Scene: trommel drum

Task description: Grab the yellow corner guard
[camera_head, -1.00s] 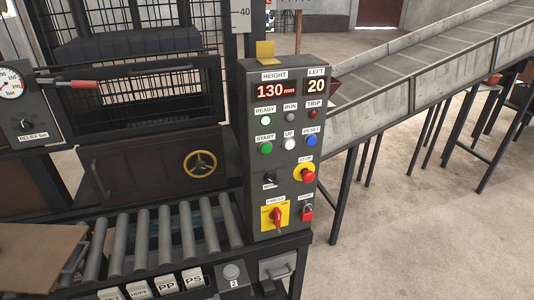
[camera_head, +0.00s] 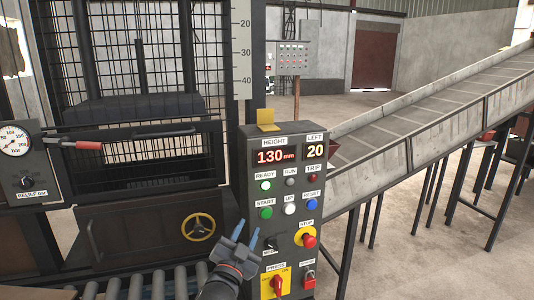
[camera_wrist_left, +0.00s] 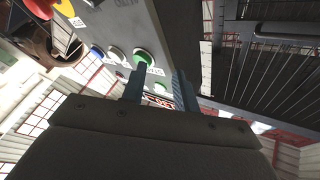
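The yellow corner guard (camera_head: 266,119) sits on the top left edge of the dark control box (camera_head: 286,132), with a flat flap standing up and a part folded over the front edge. My left gripper (camera_head: 246,233) is in front of the lower left of the box, well below the guard. Its two bluish fingers are apart with nothing between them. In the left wrist view the open fingers (camera_wrist_left: 161,72) point toward the box face, which appears upside down with its buttons. I cannot make out the guard in that view. My right gripper is not in view.
The box face carries a red stop button (camera_head: 309,241) and a yellow press switch (camera_head: 276,282). A caged press (camera_head: 150,120) with a yellow handwheel (camera_head: 198,227) stands left. A sloping conveyor (camera_head: 420,125) rises right. The space just above the guard looks clear.

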